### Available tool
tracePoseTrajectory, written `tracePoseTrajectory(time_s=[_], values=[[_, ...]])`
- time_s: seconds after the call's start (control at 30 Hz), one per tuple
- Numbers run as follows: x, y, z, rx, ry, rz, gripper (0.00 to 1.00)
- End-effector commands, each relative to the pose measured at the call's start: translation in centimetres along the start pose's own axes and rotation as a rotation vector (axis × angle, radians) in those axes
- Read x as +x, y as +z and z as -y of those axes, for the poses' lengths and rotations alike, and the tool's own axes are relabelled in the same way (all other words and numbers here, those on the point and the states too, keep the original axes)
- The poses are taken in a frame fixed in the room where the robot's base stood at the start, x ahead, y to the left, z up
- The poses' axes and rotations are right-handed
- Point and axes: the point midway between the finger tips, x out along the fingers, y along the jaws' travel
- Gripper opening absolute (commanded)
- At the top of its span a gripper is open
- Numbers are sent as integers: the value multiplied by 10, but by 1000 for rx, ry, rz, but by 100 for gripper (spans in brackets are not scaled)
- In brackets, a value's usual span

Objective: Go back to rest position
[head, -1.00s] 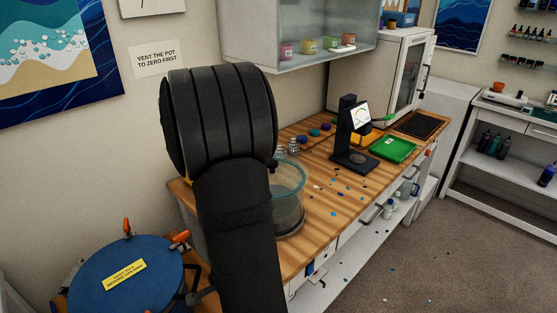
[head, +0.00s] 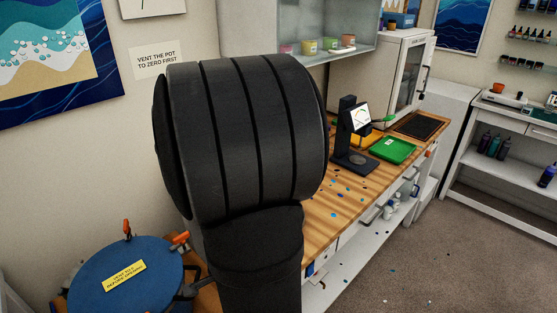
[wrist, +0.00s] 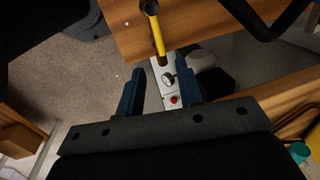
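My gripper (wrist: 160,85) shows in the wrist view as two dark blue fingers standing well apart. It is open, and I see nothing held between the fingers. Beyond the gap are a small round gauge (wrist: 168,82) and a red button (wrist: 174,99) on a pale panel, lower down. In the head view my own black arm fills the middle, and my gripper is hidden there.
The wooden bench (head: 322,228) carries a black stand (head: 347,135) and a green tray (head: 392,150). A blue-lidded pot (head: 115,280) stands at lower left. In the wrist view a yellow-handled tool (wrist: 157,35) lies at the bench edge. Carpet (head: 450,240) is open at right.

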Motion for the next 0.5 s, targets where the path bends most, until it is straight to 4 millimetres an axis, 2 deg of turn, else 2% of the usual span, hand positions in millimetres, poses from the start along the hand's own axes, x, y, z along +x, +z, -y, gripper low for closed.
tracePoseTrajectory(time_s=[0.5], values=[[-57,0,1,0,-3,-2,33]])
